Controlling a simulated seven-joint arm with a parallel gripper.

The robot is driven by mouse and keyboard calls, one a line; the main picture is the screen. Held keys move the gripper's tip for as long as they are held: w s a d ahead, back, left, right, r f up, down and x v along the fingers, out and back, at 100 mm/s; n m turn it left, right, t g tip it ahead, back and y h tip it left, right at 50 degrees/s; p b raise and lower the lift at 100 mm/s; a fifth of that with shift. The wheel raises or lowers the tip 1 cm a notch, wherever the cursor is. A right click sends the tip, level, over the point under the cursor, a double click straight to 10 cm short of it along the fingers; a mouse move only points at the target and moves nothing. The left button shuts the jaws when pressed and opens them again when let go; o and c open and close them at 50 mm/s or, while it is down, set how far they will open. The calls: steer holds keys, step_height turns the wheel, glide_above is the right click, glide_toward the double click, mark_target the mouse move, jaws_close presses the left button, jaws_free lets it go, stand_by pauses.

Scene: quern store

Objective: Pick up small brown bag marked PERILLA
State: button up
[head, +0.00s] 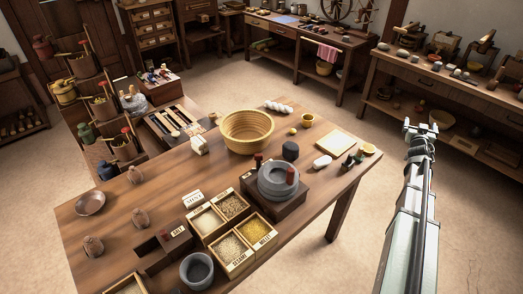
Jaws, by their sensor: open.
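Three small brown bags stand on the left part of the wooden table (165,190): one near the front left (93,247), one behind it (140,218), and one farther back by the left edge (135,175). I cannot read any marking on them, so I cannot tell which is marked PERILLA. My gripper (421,128) is open and empty. It is off to the right, over the floor beyond the table's right end, far from the bags.
A metal dish (90,203) lies near the bags. A divided grain box (235,225), grey bowl (197,271), stone quern (279,181) and wicker basket (246,131) stand between the bags and my gripper. A cluttered bench (450,90) is at right.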

steer(key=w+a+r+t, duration=0.2)
steer(key=w+r, duration=0.1)
steer(key=r, duration=0.6)
steer(key=w+a+r+m+y, duration=0.1)
steer(key=w+a+r+y, duration=0.15)
steer(key=w+a, duration=0.4)
steer(key=w+a+f+m+g+y, duration=0.1)
steer(key=w+a+g+y, duration=0.15)
steer(key=a, duration=2.15)
steer(key=w+a+m+g+y, duration=0.2)
steer(key=w+a+y, duration=0.15)
steer(key=a, duration=2.15)
steer(key=s+a+f+g+y, duration=0.1)
steer(key=s+a+f+g, duration=0.15)
steer(key=a, duration=0.75)
steer(key=s+a+f+g+y, duration=0.1)
steer(key=s+a+f, duration=0.15)
steer(key=a, duration=0.65)
steer(key=g+h, duration=0.4)
steer(key=g, duration=0.6)
glide_above(132, 171)
steer(key=shift+m, duration=0.3)
steer(key=f, duration=0.5)
steer(key=shift+w+a+f, duration=0.2)
steer(key=shift+w+f, duration=0.15)
steer(key=shift+f, duration=0.05)
step_height(132, 171, down, 13)
steer(key=shift+a+f, duration=0.1)
steer(key=shift+f, duration=0.05)
